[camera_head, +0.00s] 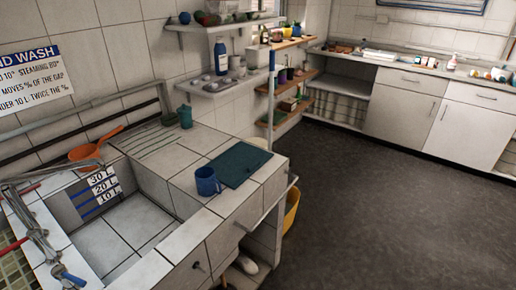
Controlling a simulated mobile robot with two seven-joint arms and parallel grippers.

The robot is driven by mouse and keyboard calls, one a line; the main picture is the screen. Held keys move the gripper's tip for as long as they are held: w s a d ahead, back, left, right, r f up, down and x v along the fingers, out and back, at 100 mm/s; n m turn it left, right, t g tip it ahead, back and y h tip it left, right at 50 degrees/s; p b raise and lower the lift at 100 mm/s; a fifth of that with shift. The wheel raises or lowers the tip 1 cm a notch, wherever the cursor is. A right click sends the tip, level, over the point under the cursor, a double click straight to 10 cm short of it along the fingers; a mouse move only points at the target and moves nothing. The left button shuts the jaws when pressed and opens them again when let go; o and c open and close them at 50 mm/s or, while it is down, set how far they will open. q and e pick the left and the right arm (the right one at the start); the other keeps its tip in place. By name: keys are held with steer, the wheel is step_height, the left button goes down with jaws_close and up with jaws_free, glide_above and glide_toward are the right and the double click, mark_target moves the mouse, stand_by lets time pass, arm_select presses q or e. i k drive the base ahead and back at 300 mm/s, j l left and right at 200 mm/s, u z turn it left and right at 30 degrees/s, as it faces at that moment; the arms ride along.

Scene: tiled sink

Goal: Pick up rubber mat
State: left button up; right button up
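The rubber mat (238,164) is a flat, dark teal rectangle. It lies on the tiled counter (190,160) to the right of the sink, close to the counter's right edge. A blue mug (207,182) stands beside its near left corner; I cannot tell whether they touch. Neither of my grippers shows in the head view. Nothing is seen holding the mat.
The tiled sink basin (120,235) is at the lower left, with metal taps (40,235). An orange pan (92,150) and a green cup (185,117) sit at the back. A yellow bucket (291,210) stands beside the counter. The dark floor (390,220) at right is clear.

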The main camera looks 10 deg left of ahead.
mark_target(234, 166)
steer(key=i+l+z, duration=0.1)
steer(key=i, duration=0.4)
steer(key=i+l+z, duration=0.1)
steer(key=i, duration=0.4)
